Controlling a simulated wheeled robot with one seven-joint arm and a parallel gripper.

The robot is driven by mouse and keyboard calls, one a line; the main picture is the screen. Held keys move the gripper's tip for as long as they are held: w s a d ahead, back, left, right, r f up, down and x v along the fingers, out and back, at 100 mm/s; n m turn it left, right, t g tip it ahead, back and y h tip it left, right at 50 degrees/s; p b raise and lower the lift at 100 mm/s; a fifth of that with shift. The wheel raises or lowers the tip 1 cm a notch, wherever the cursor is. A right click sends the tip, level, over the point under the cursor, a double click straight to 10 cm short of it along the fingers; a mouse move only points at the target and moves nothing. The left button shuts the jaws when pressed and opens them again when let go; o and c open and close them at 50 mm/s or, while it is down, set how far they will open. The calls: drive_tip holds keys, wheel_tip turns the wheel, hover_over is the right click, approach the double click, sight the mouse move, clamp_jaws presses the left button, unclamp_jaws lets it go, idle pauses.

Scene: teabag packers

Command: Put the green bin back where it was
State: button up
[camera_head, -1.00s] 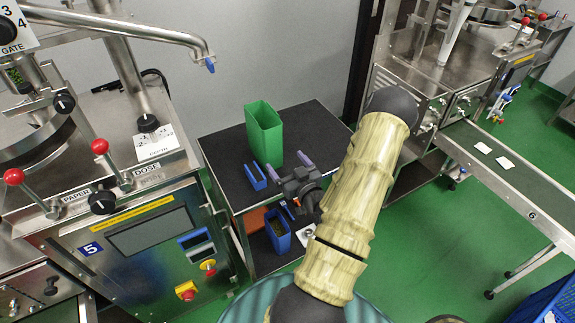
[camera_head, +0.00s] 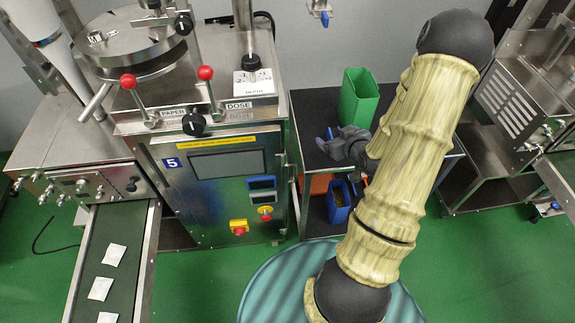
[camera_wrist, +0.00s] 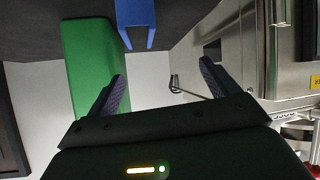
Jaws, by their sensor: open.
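The green bin (camera_head: 361,97) is an open, tall box standing upright on the dark top of the small table (camera_head: 313,107). In the wrist view the green bin (camera_wrist: 88,60) is at the upper left, apart from the fingers. My gripper (camera_head: 328,140) is in front of and left of the bin in the head view. In the wrist view my gripper (camera_wrist: 163,85) has its two fingers wide apart with nothing between them. My arm covers the right part of the table in the head view.
Another blue bin (camera_head: 338,202) with contents sits on the lower shelf. The packing machine (camera_head: 228,165) stands close on the left. Green floor is open in front.

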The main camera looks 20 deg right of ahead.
drive_tip(key=s+a+r+g, duration=0.4)
drive_tip(key=s+a+r, duration=0.1)
drive_tip(key=a, duration=0.5)
drive_tip(key=s+a+r+m+g, duration=0.1)
drive_tip(key=s+a+r+g, duration=0.4)
drive_tip(key=a, duration=0.5)
drive_tip(key=shift+s+a+r+y, duration=0.3)
drive_tip(key=shift+s+r, duration=0.05)
drive_tip(key=shift+s, duration=0.8)
